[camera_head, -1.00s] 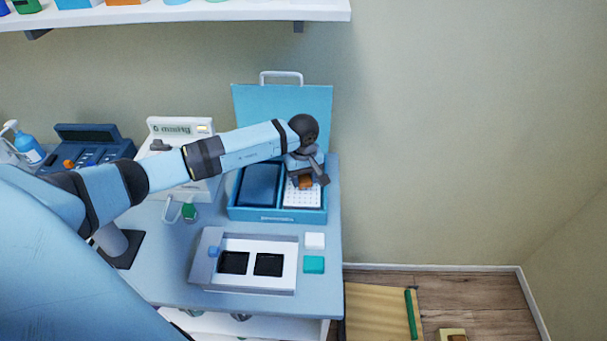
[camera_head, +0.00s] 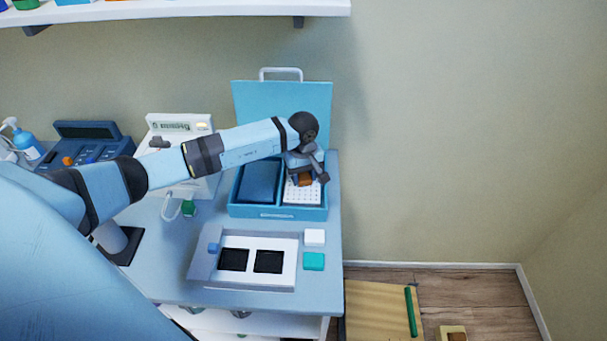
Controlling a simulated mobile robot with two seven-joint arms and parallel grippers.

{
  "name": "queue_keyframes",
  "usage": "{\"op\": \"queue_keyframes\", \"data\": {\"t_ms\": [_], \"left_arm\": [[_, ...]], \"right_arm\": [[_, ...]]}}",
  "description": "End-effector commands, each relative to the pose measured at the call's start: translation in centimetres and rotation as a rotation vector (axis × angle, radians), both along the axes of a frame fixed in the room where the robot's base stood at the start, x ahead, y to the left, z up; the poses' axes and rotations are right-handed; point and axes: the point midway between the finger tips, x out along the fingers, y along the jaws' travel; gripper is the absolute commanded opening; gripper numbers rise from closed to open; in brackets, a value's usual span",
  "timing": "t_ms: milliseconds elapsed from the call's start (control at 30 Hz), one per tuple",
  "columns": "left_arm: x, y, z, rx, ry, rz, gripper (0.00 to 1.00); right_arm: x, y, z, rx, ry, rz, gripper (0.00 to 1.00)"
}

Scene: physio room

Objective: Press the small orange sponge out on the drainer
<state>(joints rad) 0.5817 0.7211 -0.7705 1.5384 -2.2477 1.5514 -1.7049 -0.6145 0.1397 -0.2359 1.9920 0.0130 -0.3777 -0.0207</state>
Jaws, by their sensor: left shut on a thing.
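The small orange sponge (camera_head: 304,180) is between the fingers of my left gripper (camera_head: 307,178), which is shut on it. The gripper points down over the white perforated drainer (camera_head: 302,196) in the right compartment of the open blue case (camera_head: 278,213). The sponge is at the drainer's surface or just above it; I cannot tell whether they touch. The gripper hides the drainer's back part. My right gripper is not in view.
A dark blue pad (camera_head: 259,182) fills the case's left compartment. In front lies a tray with two black squares (camera_head: 252,262), beside white (camera_head: 315,237) and teal (camera_head: 314,261) blocks. A white device (camera_head: 170,129) stands behind my arm. The upright lid (camera_head: 284,100) is behind the gripper.

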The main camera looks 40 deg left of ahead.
Motion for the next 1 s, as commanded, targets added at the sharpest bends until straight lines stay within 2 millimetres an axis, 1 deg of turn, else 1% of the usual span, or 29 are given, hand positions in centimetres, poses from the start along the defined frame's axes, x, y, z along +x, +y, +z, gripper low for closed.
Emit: {"op": "queue_keyframes", "data": {"t_ms": [500,1000], "left_arm": [[0.01,0.02,-0.67,0.0,0.0,0.0,0.23],[-0.06,-0.01,-0.84,0.0,0.002,0.0,0.23]], "right_arm": [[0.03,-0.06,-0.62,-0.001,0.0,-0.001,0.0],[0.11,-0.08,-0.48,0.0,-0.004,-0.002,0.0]]}}
